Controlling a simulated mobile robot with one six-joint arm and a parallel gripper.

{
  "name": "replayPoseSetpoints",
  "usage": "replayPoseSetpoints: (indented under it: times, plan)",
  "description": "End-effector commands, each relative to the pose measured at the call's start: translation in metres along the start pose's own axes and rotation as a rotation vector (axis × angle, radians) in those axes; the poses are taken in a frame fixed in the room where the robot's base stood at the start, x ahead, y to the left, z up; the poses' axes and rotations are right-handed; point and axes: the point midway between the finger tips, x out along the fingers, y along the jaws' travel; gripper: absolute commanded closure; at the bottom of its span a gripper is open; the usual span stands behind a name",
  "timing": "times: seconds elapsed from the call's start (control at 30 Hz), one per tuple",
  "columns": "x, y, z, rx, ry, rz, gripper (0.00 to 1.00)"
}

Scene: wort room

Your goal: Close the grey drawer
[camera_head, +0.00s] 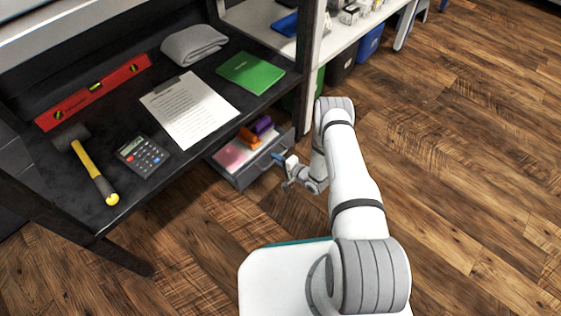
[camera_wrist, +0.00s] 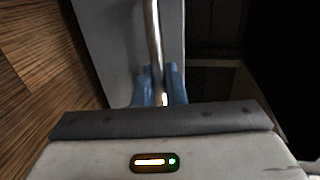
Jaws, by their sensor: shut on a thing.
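The grey drawer (camera_head: 244,180) stands pulled out under the black worktop in the head view. Inside it I see a pink item, an orange item and a purple item. My gripper (camera_head: 280,161) is at the drawer's front, on its right side. In the wrist view, the blue fingertips (camera_wrist: 158,88) are shut around a metal bar handle (camera_wrist: 152,35). The handle runs along the grey drawer front (camera_wrist: 110,40). In the head view the grip itself is small and partly hidden by the gripper.
The black worktop (camera_head: 200,150) above holds a hammer (camera_head: 90,170), a calculator (camera_head: 142,155), a clipboard (camera_head: 190,110), a green book (camera_head: 250,72), a red level (camera_head: 95,92) and a grey cloth (camera_head: 194,44). Bins stand behind at the right. The wooden floor (camera_head: 470,180) at right is clear.

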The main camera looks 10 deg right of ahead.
Motion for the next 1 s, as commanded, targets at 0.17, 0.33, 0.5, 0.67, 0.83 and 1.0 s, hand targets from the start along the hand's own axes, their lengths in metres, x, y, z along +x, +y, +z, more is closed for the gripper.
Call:
replayPoseSetpoints:
  times: [0.17,0.33,0.5,0.67,0.83,1.0]
  plan:
    - [0.003,-0.001,-0.004,-0.004,0.011,0.000,1.00]
    - [0.005,-0.002,-0.004,-0.006,0.008,-0.001,1.00]
    - [0.004,-0.002,-0.004,-0.005,0.008,-0.002,0.80]
    - [0.003,-0.001,-0.003,-0.003,0.008,-0.001,0.75]
    - [0.000,-0.001,-0.003,-0.002,0.008,0.000,0.75]
    - [-0.023,-0.004,-0.004,0.000,0.010,0.001,0.75]
